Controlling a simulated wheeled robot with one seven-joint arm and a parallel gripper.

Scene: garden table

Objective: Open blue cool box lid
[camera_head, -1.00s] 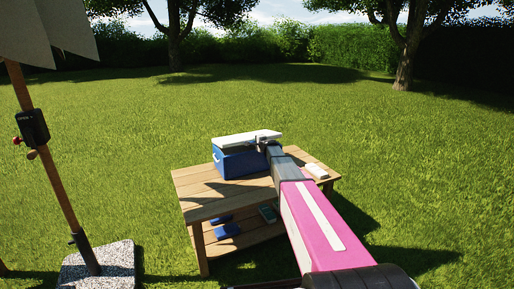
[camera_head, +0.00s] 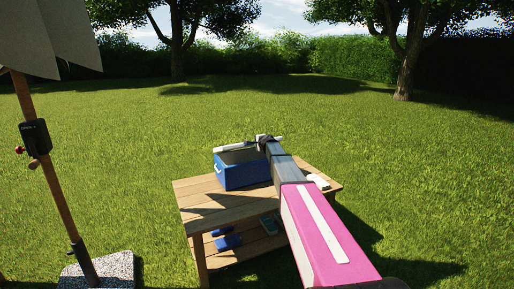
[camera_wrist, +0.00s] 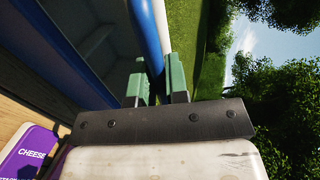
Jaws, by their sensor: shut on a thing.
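The blue cool box (camera_head: 240,174) stands on the wooden table in the head view. Its white lid (camera_head: 228,148) is tilted up, with a dark gap below it at the front. My gripper (camera_head: 265,141) is at the lid's right side; my arm hides part of the box and lid. In the wrist view, the green fingertips of my gripper (camera_wrist: 160,82) are shut on the lid's white and blue edge (camera_wrist: 152,38). A grey inner surface shows at the left; I cannot tell whether it belongs to the lid or the box.
The wooden table (camera_head: 200,202) has bare boards in front of the box. A white item (camera_head: 317,181) lies right of my arm. A purple cheese pack (camera_wrist: 32,152) shows in the wrist view. Blue items (camera_head: 228,243) lie on the lower shelf. A parasol pole (camera_head: 55,185) stands left.

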